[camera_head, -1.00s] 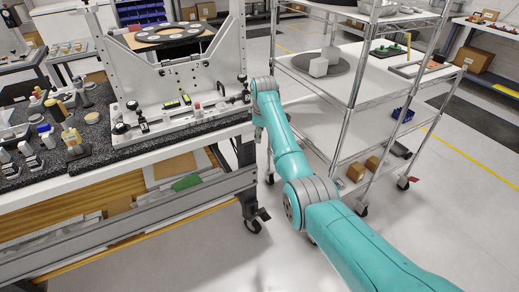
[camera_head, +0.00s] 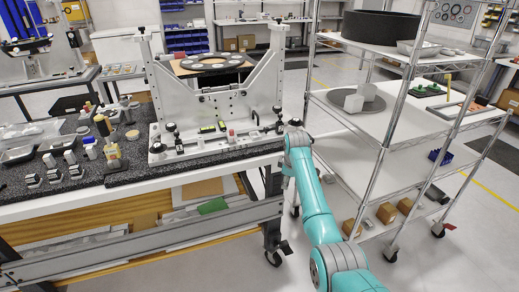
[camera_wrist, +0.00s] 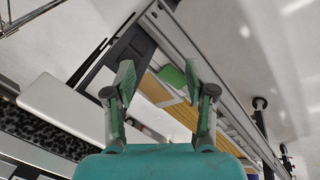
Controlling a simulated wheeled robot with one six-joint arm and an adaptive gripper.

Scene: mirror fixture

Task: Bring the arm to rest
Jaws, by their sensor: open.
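My teal arm (camera_head: 318,215) reaches from the lower right up to the right end of the workbench in the head view. Its wrist end is beside the bench's right corner, in the gap before the wire shelf. My gripper's fingers cannot be made out in the head view. In the wrist view my gripper (camera_wrist: 160,85) is open, its two fingers apart with nothing between them. Beyond the fingers the bench's underside and lower shelf show, with a green item (camera_wrist: 171,77) and floor behind.
The workbench (camera_head: 150,176) holds a metal mirror fixture (camera_head: 215,100) with a dark ring, plus bottles and trays at left. A wire shelf cart (camera_head: 400,135) stands close on the right, with grey blocks and small boxes.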

